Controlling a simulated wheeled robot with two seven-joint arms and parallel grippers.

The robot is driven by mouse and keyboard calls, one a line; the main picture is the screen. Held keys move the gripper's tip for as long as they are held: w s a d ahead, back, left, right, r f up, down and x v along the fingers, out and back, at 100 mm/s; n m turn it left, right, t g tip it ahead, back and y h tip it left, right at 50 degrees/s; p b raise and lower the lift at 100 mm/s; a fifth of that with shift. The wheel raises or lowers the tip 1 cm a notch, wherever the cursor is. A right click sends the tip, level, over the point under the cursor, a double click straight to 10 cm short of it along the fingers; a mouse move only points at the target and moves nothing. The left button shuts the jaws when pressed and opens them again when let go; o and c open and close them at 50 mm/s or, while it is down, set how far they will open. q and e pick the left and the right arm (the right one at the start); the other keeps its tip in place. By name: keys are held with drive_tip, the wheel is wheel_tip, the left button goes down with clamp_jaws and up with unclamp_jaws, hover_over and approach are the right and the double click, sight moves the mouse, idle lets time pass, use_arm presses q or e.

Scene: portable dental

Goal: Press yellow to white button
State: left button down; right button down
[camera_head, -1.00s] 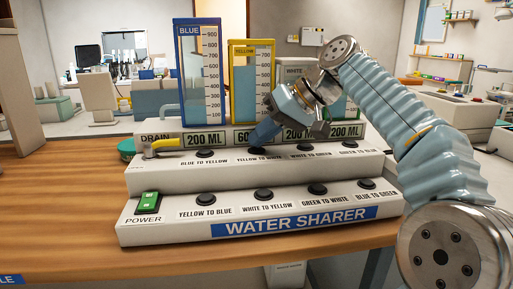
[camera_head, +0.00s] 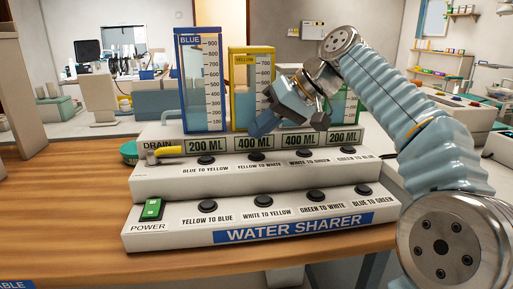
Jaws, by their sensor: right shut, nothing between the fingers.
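The water sharer (camera_head: 262,215) is a white stepped box on the wooden table. Its yellow to white button (camera_head: 257,157) is a black knob on the upper step, second from the left. The displays read 200 ML, 400 ML, 400 ML and 200 ML from left to right. The white tank is mostly hidden behind my gripper. My left gripper is not in view.
Other black buttons line both steps, including blue to yellow (camera_head: 206,160) and white to green (camera_head: 302,154). A yellow drain lever (camera_head: 168,151) and green power switch (camera_head: 152,209) are at the left. The blue tank (camera_head: 203,85) stands behind.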

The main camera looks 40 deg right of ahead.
sight(261, 154)
wheel_tip(261, 154, up, 3)
drive_tip(key=p, duration=0.2)
drive_tip(key=shift+r+p, duration=0.2)
drive_tip(key=shift+p, duration=0.1)
drive_tip(key=shift+f, duration=0.1)
